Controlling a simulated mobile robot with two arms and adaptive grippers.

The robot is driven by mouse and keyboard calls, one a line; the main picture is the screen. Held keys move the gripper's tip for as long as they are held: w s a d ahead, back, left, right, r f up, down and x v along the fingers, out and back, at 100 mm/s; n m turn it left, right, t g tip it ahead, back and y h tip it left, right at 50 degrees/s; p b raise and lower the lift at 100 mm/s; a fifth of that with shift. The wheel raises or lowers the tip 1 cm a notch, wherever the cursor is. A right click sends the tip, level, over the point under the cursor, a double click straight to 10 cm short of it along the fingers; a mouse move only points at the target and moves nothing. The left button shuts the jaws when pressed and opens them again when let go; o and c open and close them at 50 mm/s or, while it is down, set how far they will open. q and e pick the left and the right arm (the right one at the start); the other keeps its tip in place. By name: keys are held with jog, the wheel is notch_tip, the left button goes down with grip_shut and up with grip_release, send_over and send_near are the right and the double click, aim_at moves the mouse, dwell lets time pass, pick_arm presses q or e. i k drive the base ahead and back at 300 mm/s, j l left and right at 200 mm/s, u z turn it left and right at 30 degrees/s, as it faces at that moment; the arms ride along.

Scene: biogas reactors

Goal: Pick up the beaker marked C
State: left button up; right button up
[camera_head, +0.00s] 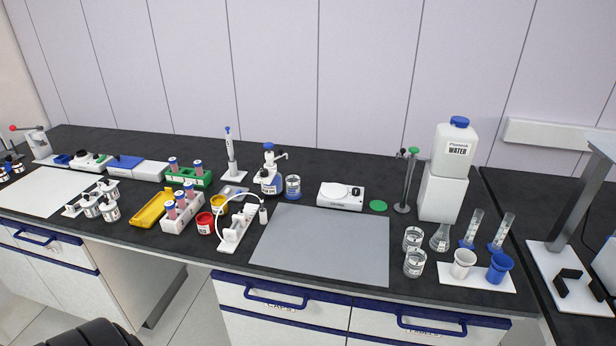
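Two clear glass beakers stand close together on the dark bench, right of the grey mat. The far beaker (413,239) is upright. The near beaker (414,263) is also upright, just in front of it. Both bear small labels, but the letters are too small to read, so I cannot tell which is C. Another glass vessel with blue in it (292,187) stands behind the mat. Neither of my grippers can be made out in the view.
The grey mat (322,246) is bare. Right of the beakers are a conical flask (440,239), graduated cylinders (473,229), a white cup (462,264) and a blue cup (498,267). A water container (455,150) stands behind. A white tube rack (183,213) is left.

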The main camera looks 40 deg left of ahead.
aim_at(293, 187)
jog(key=i+u, duration=0.55)
jog(key=u, duration=0.15)
jog(key=i+l+u, duration=0.15)
jog(key=u, duration=0.15)
jog(key=i, duration=0.1)
